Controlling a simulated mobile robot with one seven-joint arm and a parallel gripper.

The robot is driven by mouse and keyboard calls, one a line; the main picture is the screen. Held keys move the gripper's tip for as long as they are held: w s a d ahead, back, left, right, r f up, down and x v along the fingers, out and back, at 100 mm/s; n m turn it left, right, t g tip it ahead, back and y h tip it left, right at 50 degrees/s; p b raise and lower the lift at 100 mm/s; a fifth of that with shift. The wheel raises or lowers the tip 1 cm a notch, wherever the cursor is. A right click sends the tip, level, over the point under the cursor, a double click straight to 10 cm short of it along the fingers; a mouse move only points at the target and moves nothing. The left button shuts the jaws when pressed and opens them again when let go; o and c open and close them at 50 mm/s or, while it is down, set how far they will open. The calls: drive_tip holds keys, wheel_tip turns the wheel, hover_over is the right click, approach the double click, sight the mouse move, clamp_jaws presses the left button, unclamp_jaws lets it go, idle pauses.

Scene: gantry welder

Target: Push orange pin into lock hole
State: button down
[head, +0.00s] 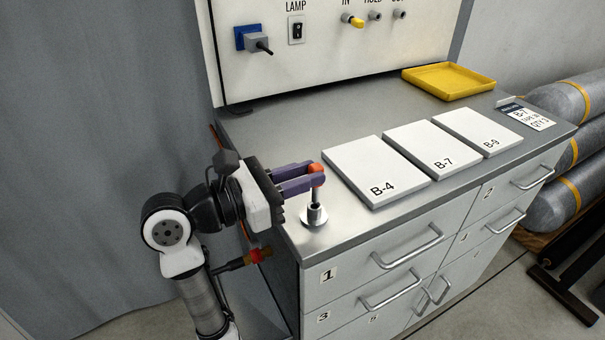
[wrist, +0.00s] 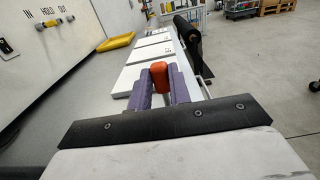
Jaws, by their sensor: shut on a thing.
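The orange pin (head: 317,169) has an orange head and a grey metal shaft. It stands upright over a round metal collar (head: 314,216) at the front left corner of the cabinet top, with the shaft's lower end in or at the collar's opening. How deep it sits cannot be told. My gripper (head: 312,178) comes from the left with its purple fingers shut on the orange head.
White plates B-4 (head: 376,171), B-7 (head: 433,147) and B-9 (head: 478,131) lie right of the pin. A yellow tray (head: 448,82) is at the back. A panel with a lamp switch (head: 297,31) rises behind. Gas cylinders (head: 566,110) lie at the right.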

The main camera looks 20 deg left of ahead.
drive_tip(key=shift+f+b, duration=1.85)
drive_tip(key=c, duration=1.2)
unclamp_jaws()
drive_tip(key=b+v, duration=0.3)
drive_tip(key=v, duration=1.1)
drive_tip(key=shift+w+d, duration=0.1)
